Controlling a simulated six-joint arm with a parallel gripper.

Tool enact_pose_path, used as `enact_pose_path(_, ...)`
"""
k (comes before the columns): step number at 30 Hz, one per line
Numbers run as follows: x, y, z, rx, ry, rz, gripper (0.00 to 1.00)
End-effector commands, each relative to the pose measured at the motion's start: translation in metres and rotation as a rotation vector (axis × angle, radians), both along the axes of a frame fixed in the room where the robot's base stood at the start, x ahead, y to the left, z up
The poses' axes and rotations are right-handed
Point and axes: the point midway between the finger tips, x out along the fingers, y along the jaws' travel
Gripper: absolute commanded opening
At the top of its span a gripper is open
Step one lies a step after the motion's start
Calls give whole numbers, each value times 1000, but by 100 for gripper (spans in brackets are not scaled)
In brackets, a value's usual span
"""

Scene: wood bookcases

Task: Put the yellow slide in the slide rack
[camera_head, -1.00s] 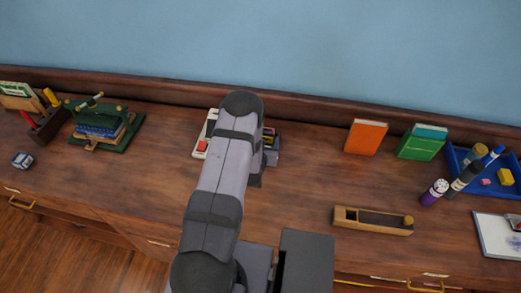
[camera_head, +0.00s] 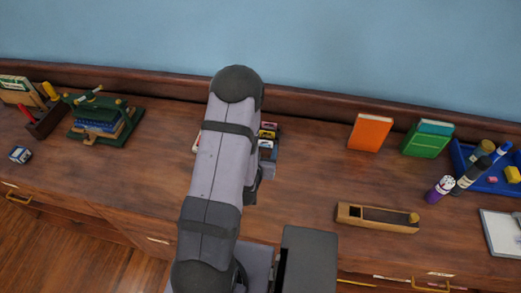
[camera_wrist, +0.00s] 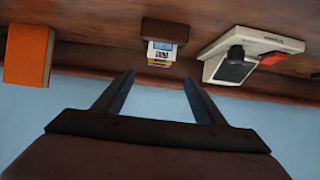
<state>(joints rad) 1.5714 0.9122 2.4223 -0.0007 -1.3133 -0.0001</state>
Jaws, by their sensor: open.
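A small dark brown holder (camera_wrist: 166,30) shows in the wrist view, with a white-faced slide (camera_wrist: 161,50) at its front and a thin yellow edge (camera_wrist: 160,63) beside it. I take it for the slide rack, but cannot tell whether the yellow edge is the yellow slide. In the head view, small pieces with yellow, red and white parts (camera_head: 267,134) show just right of my arm, which hides much of that spot. My gripper (camera_wrist: 158,78) is open and empty, its fingertips spread apart in front of the holder in the wrist view.
A white device (camera_wrist: 252,55) with a dark screen and red button stands beside the holder. The desktop (camera_head: 310,180) between is clear.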

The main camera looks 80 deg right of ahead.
Motion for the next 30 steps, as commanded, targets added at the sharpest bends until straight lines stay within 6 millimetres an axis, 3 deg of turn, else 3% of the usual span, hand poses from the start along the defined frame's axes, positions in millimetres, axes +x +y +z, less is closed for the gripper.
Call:
enact_pose_path(9, 2, 2, 1, 2, 0, 5, 64)
enact_pose_path(14, 31, 3, 3, 39, 2, 68, 64)
enact_pose_path(17, 71, 9, 4, 96, 8, 156, 64)
enact_pose_path(19, 108, 19, 6, 151, 18, 241, 64)
enact_pose_path(22, 166, 47, 10, 245, 48, 382, 64)
enact_pose_path(27, 251, 127, 21, 419, 141, 638, 64)
enact_pose_path(30, 282, 186, 30, 515, 219, 782, 64)
